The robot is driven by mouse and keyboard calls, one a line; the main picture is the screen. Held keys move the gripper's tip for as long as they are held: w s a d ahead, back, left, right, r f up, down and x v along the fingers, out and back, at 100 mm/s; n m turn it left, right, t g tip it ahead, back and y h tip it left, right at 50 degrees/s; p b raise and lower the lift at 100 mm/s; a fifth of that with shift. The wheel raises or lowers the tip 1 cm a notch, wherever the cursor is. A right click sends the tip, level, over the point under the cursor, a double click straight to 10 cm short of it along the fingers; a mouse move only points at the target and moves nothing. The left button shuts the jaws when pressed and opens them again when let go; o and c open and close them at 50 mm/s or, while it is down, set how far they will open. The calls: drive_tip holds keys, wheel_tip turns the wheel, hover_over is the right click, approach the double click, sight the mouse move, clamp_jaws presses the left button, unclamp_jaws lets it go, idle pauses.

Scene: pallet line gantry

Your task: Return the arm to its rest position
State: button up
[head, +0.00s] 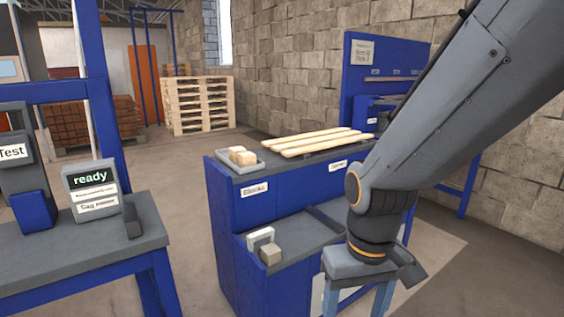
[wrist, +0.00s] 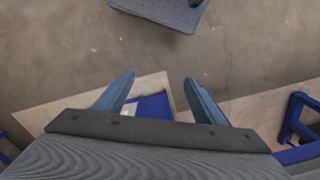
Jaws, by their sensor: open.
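My gripper (head: 358,300) shows at the lower right of the head view, hanging from my grey arm with its fingers pointing down. It is in front of the right side of the blue bench, and its tips run to the bottom edge of the picture. In the wrist view my gripper (wrist: 158,82) has its two blue fingers spread wide apart with nothing between them. Bare floor and a strip of paler floor lie below the fingers.
A blue bench (head: 228,203) holds wooden slats (head: 320,141) and a grey tray (head: 262,165) of blocks; its lower shelf holds another block (head: 270,254). A table (head: 90,243) with a "ready" display (head: 93,188) stands left. Stacked pallets (head: 199,106) stand behind. Floor between table and bench is clear.

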drive_tip(key=s+d+r+m+p, duration=0.1)
drive_tip(key=d+r+m+p, duration=0.1)
drive_tip(key=d+r+p, duration=0.4)
drive_tip(key=shift+s+d+r+p, duration=0.3)
drive_tip(key=shift+r+p, duration=0.5)
drive_tip(key=shift+p, duration=0.7)
